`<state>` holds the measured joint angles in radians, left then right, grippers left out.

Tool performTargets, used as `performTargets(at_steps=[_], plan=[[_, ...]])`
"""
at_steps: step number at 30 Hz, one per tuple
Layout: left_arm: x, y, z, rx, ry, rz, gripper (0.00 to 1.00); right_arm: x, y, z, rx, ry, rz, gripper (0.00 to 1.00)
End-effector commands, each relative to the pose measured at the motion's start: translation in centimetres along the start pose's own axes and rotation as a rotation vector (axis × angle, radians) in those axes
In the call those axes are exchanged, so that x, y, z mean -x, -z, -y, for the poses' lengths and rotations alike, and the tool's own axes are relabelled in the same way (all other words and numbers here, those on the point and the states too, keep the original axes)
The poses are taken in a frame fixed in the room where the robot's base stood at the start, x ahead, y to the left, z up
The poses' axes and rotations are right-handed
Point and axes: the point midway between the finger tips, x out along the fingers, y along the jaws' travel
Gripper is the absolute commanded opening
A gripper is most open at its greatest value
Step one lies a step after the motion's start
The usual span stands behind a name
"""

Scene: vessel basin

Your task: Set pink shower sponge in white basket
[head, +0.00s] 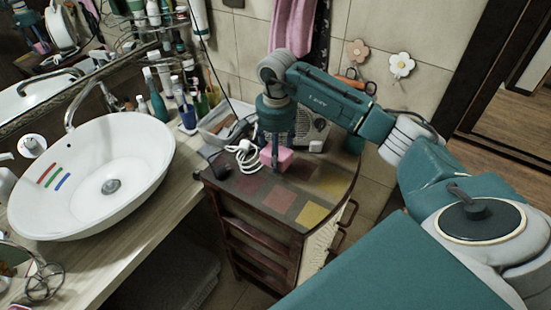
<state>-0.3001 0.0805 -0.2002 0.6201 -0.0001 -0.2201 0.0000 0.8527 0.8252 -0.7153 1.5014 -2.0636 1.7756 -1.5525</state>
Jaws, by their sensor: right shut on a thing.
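The pink shower sponge (284,158) is a small pink block above the cabinet top, near the back. My right gripper (275,160) points down and is shut on the sponge. Its fingers hide part of the sponge. I cannot tell whether the sponge touches the cabinet top. A white basket (206,136) stands at the back left of the cabinet, left of the gripper, with brownish items in it. My left gripper is not in view.
A coiled white cable (243,157) and a dark object (218,166) lie between sponge and basket. A white speaker-like box (312,131) stands behind the gripper. Bottles (186,112) crowd the counter beside the white washbasin (107,172). The cabinet's patterned front top (275,198) is clear.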

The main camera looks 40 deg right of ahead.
Motion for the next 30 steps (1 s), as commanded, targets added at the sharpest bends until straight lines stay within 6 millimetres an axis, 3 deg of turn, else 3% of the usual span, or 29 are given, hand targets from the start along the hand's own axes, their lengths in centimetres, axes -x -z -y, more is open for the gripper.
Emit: performTargets(at_steps=[7,18,19,21,30], plan=[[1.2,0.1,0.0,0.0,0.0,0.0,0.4,-3.1,-0.1,-0.1,0.0,-0.003,0.002,0.42],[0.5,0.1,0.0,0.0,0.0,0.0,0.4,-3.8,0.0,-0.1,0.0,-0.001,0.0,0.42],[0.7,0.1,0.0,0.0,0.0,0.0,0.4,-3.6,0.0,-0.1,0.0,0.0,0.0,0.58],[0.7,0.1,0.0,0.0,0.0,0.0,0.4,-3.5,0.0,-0.1,0.0,-0.001,0.0,0.72],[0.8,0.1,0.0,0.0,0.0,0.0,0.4,-3.5,0.0,-0.1,0.0,-0.001,0.0,0.73]])
